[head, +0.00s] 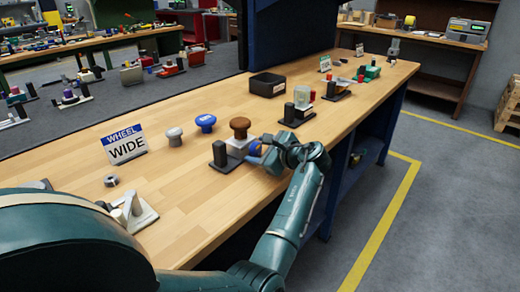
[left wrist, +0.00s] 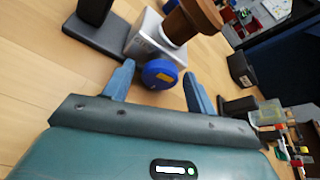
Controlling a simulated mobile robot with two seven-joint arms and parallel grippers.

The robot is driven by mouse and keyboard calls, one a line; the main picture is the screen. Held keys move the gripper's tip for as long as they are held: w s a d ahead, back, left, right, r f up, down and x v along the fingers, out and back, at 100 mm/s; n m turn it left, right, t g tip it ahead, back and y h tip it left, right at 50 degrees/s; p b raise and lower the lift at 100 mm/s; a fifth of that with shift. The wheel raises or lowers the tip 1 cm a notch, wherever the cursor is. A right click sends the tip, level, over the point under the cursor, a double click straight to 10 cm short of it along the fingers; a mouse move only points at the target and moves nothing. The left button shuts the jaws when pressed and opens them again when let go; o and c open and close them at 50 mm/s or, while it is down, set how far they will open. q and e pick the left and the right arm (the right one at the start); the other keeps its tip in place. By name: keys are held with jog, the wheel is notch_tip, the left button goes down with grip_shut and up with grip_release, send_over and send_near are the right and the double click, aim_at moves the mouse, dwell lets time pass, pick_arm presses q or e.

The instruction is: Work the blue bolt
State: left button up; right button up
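The blue bolt has a round blue head with a small yellow mark (left wrist: 160,74); it sits on the side of a light grey valve block (left wrist: 146,38). In the head view the bolt (head: 255,148) is partly hidden by my gripper. A brown mushroom knob (head: 240,125) tops the block, and a dark post on a base (head: 219,157) stands beside it. My left gripper (left wrist: 157,70) is open, its blue fingers on either side of the bolt head with visible gaps. It also shows at the block in the head view (head: 259,158). My right gripper is not in view.
A black bin (head: 267,84) and another fixture (head: 297,108) stand beyond. Bare wood bench top (head: 190,195) lies nearer, left of my arm.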

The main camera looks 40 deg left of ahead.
pick_arm(q)
jog(key=shift+o, duration=0.4)
jog(key=v, duration=1.3)
jog(key=shift+d, duration=0.1)
